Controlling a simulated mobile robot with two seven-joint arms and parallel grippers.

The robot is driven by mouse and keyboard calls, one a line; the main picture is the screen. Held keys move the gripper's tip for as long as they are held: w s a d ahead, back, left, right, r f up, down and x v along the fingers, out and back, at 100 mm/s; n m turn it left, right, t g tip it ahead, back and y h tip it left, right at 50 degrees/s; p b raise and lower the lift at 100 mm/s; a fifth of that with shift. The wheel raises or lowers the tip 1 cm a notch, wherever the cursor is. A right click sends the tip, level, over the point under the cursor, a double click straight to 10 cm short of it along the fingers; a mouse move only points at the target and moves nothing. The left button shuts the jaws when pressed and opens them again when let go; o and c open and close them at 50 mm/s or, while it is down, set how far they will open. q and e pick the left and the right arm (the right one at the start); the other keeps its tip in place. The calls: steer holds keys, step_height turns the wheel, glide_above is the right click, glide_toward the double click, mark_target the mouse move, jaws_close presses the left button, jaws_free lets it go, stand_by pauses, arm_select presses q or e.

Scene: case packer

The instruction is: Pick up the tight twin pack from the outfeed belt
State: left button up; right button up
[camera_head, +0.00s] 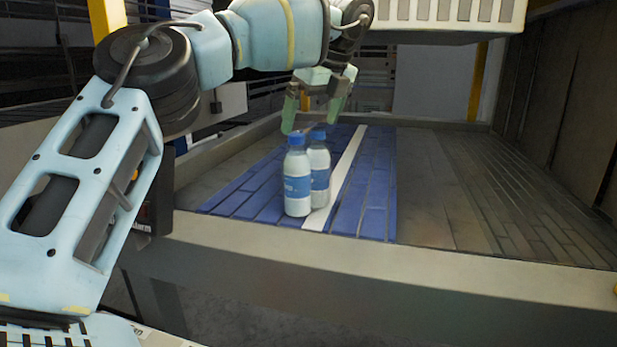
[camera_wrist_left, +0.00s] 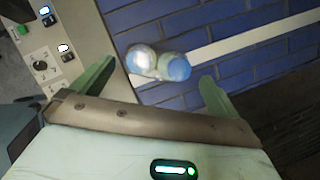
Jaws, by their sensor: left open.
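The twin pack (camera_head: 297,187) is two white bottles with blue caps and blue labels, standing upright side by side on the blue outfeed belt (camera_head: 375,205). In the left wrist view the pack (camera_wrist_left: 158,65) is seen from above, lying between the lines of the two green fingers. My left gripper (camera_head: 314,113) is open and empty, with its fingers pointing down. In the head view it appears above and behind the bottles. The wrist view shows no contact between fingers and bottles. My right gripper is in neither view.
A white line (camera_head: 346,165) runs along the belt beside the bottles. A grey frame edge (camera_head: 400,262) borders the belt at the front. Darker slats (camera_head: 460,190) to the right are clear. A control panel with buttons (camera_wrist_left: 50,50) shows in the wrist view.

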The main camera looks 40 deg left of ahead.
mark_target(308, 131)
arm_select(q)
steer(key=shift+x, duration=0.95)
steer(key=shift+a+f, duration=0.3)
steer(key=shift+f, duration=0.35)
steer(key=shift+a+f, duration=0.15)
steer(key=shift+f, duration=0.25)
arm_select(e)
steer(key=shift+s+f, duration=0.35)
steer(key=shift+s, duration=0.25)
arm_select(q)
steer(key=c, duration=1.8)
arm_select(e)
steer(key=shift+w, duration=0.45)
